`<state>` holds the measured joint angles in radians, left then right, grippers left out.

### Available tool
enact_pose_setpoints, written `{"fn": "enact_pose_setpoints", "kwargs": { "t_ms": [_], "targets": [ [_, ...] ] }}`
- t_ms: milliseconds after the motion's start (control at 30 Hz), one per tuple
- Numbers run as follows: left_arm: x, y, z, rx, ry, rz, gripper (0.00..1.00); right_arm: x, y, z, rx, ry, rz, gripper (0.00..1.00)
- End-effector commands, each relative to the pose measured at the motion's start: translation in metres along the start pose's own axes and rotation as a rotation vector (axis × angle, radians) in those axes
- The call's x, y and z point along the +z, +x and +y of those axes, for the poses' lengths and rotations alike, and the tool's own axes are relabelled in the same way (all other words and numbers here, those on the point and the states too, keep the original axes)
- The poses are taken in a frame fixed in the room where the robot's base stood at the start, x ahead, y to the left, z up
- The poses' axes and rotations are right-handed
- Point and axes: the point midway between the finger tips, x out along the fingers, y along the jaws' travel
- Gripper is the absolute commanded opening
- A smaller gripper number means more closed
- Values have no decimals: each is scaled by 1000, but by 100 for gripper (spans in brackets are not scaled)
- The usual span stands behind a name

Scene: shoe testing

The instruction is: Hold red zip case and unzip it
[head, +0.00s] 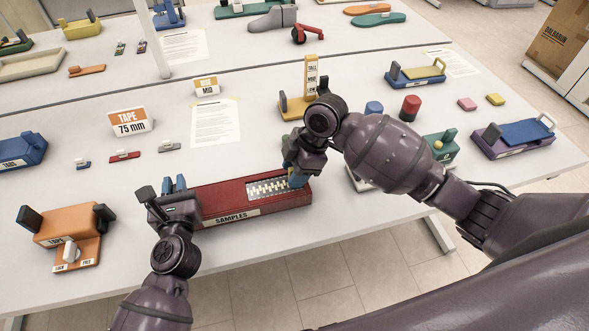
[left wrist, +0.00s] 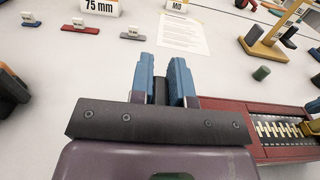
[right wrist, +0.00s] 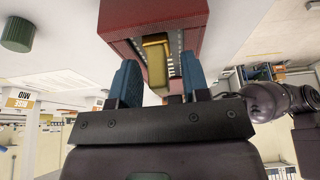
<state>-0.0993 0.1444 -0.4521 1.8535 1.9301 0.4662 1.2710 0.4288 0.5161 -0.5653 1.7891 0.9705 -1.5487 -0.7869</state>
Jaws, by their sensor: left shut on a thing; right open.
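The red zip case (head: 228,196), labelled SAMPLES, lies on the near table. A strip of pale zip teeth (head: 266,189) shows on its right part; the teeth also show in the left wrist view (left wrist: 278,129). My left gripper (head: 175,184) is at the case's left end, its blue fingers shut on a dark upright piece (left wrist: 160,92) there. My right gripper (head: 296,176) is over the case's right end, pointing down. In the right wrist view its open fingers straddle the brass-yellow zip pull (right wrist: 155,62). The head view mostly hides the pull behind this gripper.
An orange lock fixture (head: 68,228) stands left of the case. A yellow stand (head: 298,106) is behind my right gripper. A green fixture (head: 440,148) and a purple-based fixture (head: 513,140) stand to the right.

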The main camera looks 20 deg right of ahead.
Motion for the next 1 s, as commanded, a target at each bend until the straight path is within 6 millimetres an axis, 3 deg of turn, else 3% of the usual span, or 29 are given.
{"fn": "enact_pose_setpoints", "kwargs": {
  "t_ms": [167, 433, 733, 1000],
  "targets": [
    [0, 0, 0, 0, 0, 0, 0, 0, 0, 0, 0, 0, 0, 43],
    [0, 0, 0, 0, 0, 0, 0, 0, 0, 0, 0, 0, 0, 1],
    [0, 0, 0, 0, 0, 0, 0, -5, 2, 0, 0, -1, 1, 0],
    [0, 0, -1, -2, 0, 0, 0, -62, 24, 1, 0, -4, 4, 0]
  ]
}}
